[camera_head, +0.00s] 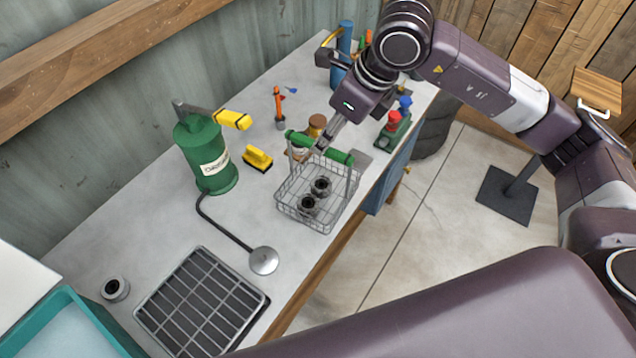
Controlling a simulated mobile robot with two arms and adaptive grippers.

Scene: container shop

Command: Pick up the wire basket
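The wire basket (290,210) is grey mesh with a raised handle and a green grip (338,156). It appears to stand on the counter near its front edge, with two dark round metal parts (320,186) inside. My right gripper (322,146) comes down from above at the middle of the green grip and hides part of it. Its fingertips overlap the grip, so I cannot tell whether they are closed on it. My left gripper is not in view.
Left of the basket are a green canister (208,165), a yellow brush (257,158) and a hose with a round metal head (263,260). A drain grate (202,305) lies in front. A green block with red and blue knobs (394,130) stands behind, right. Floor lies beyond the counter's right edge.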

